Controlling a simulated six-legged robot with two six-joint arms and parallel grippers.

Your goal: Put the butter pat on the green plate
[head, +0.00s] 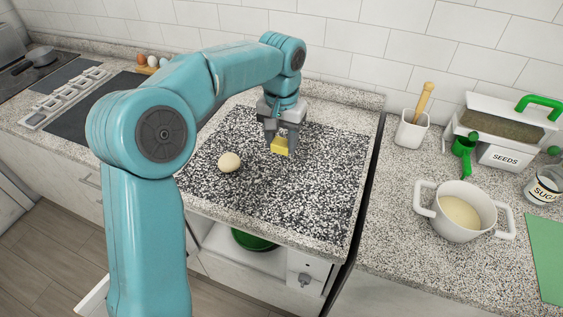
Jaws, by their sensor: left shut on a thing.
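My left gripper (280,135) is shut on a small yellow block, the butter pat (281,147). It holds the butter pat over the black-and-white speckled surface (320,190); I cannot tell for sure whether the pat touches it. A round green thing (253,239), likely the green plate, shows partly in the open compartment under the counter. The counter's front edge hides its far part. My right gripper is not in view.
A pale round ball (229,162) lies on the speckled surface, left of the butter pat. On the right counter stand a white pot (457,226), a white utensil holder (411,132), a seeds box (500,155), a sugar jar (546,186) and a green board (548,245).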

